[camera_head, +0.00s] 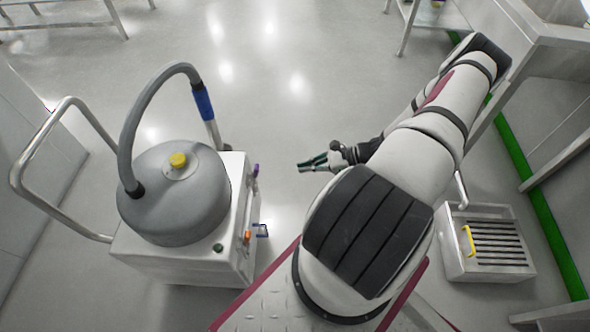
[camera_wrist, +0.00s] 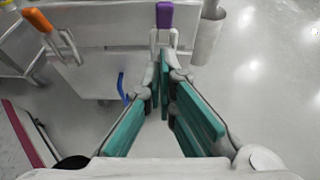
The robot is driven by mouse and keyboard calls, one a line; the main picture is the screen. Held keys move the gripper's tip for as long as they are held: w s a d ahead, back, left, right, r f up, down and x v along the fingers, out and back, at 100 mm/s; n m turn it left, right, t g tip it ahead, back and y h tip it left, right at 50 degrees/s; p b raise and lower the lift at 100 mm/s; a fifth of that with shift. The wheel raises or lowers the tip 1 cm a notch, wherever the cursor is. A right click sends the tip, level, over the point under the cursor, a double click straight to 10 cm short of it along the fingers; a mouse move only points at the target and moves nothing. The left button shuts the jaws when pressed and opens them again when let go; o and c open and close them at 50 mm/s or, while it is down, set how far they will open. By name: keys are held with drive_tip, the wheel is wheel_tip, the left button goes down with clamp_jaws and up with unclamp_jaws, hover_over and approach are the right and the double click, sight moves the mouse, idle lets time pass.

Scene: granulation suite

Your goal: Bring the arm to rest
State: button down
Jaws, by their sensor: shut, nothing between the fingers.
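My gripper (camera_head: 313,164) shows in the head view over the open floor, to the right of the vacuum-like cart, at the end of my bent arm. Its green-padded fingers are shut with nothing between them. In the wrist view the fingers (camera_wrist: 163,92) meet toward the top, pointing at a purple-handled latch (camera_wrist: 164,16) on the cart. I cannot tell the exact gap to the latch there; in the head view the gripper stands apart from the cart.
The cart's grey drum (camera_head: 170,215) with a hose stands left, on a white box (camera_head: 180,262). An orange-handled latch (camera_wrist: 37,20) and a blue lever (camera_wrist: 122,87) show on it. A slatted metal box (camera_head: 460,262) and steel benches (camera_head: 560,35) lie right. Floor ahead is clear.

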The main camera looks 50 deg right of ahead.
drive_tip(key=shift+s+d+r, duration=0.2)
drive_tip(key=shift+s+d, duration=0.05)
drive_tip(key=shift+s, duration=0.05)
drive_tip(key=w+a+r+n+g+h, duration=0.1)
drive_tip(key=a+r+n+g, duration=0.3)
drive_tip(key=r, duration=0.6)
drive_tip(key=w+a+r+n+g+h, duration=0.1)
drive_tip(key=a+r+n+g, duration=0.2)
drive_tip(key=a+r+n, duration=0.55)
drive_tip(key=w+r+n+g, duration=0.1)
drive_tip(key=r+n+g, duration=0.2)
drive_tip(key=r, duration=1)
drive_tip(key=s+a+r+n+g+h, duration=0.1)
drive_tip(key=s+a+r+n+h, duration=0.3)
drive_tip(key=s+a+r+n, duration=0.5)
drive_tip(key=s+a+r+n+t+h, duration=0.25)
drive_tip(key=s+a+r, duration=0.2)
drive_tip(key=s, duration=0.55)
wheel_tip(320, 180, up, 17)
drive_tip(key=t+p, duration=0.2)
drive_tip(key=p, duration=1.2)
drive_tip(key=shift+d+n+t, duration=0.3)
drive_tip(key=shift+d+t, duration=0.05)
drive_tip(key=shift+d, duration=0.05)
